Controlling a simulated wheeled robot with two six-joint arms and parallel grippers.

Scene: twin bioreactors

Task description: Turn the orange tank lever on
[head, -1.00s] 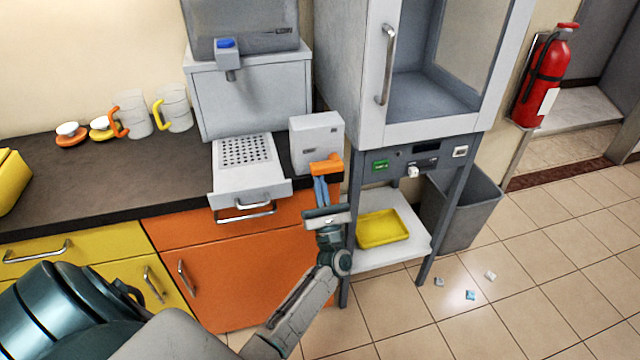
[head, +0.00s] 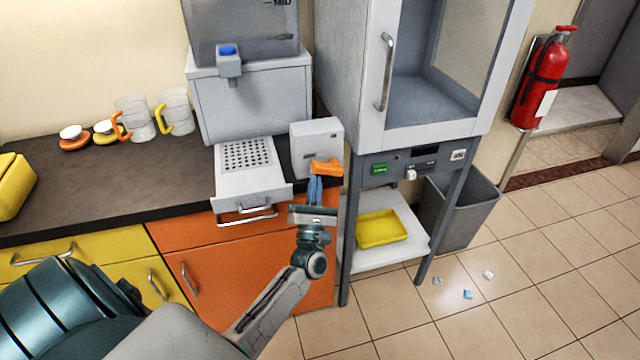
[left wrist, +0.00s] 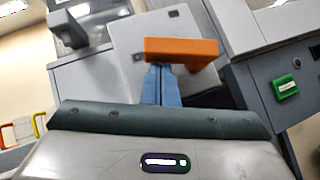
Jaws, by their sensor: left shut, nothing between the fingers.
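The orange lever (head: 327,168) sits on the front of a small light-grey box (head: 316,142) at the right end of the counter. It also shows in the left wrist view (left wrist: 181,50) as an orange bar lying nearly level. My left gripper (head: 315,182) is shut with nothing held. Its blue fingertips (left wrist: 160,72) are just below the lever, at its left part in the left wrist view. They look very close to it or touching; I cannot tell which. My right gripper is not in view.
A grey dispenser (head: 250,100) with a perforated drip tray (head: 225,187) stands left of the box. A grey cabinet (head: 340,60) with a green button (head: 379,169) is close on the right. Mugs (head: 135,118) stand at the back left. Orange doors (head: 215,275) are below.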

